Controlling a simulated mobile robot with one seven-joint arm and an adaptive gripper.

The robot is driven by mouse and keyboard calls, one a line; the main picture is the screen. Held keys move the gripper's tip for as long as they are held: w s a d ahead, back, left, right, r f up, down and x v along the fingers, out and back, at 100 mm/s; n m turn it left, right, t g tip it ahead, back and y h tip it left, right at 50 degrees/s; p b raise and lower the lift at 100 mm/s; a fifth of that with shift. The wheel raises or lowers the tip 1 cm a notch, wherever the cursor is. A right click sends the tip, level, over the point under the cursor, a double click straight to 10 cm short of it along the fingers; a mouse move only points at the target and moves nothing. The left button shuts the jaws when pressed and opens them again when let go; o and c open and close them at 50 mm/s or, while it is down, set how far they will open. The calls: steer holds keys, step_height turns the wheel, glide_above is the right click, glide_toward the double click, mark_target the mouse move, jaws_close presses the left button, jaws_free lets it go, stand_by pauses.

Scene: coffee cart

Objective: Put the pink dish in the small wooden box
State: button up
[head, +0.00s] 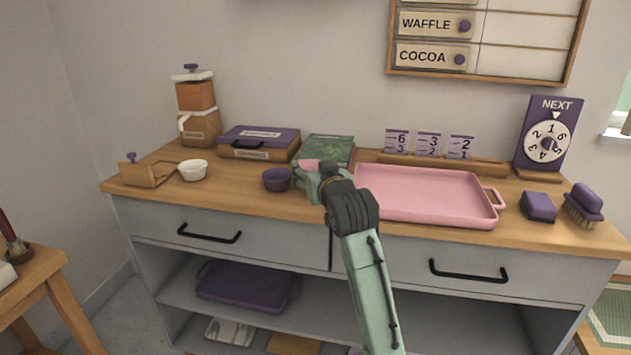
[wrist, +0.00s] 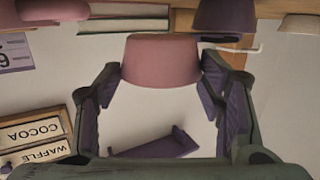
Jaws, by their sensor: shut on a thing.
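The pink dish (head: 309,164) shows only in part in the head view, at the fingers of my gripper (head: 312,172). In the wrist view the pink dish (wrist: 162,60) sits between the two fingers, which are shut on it. My gripper is over the middle of the counter, between the purple bowl and the pink tray. The small wooden box (head: 143,177), with a purple knob, stands at the left end of the counter, well to the left of my gripper. Its inside is hard to make out.
A white bowl (head: 193,170) stands just right of the box. A purple bowl (head: 277,180) is beside my gripper, with a purple-lidded case (head: 258,143) and a green book (head: 327,149) behind. A pink tray (head: 425,212) fills the right side.

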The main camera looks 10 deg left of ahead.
steer(key=shift+f, duration=1.7)
steer(key=shift+f, duration=0.1)
steer(key=shift+f, duration=0.15)
steer(key=o, duration=1.2)
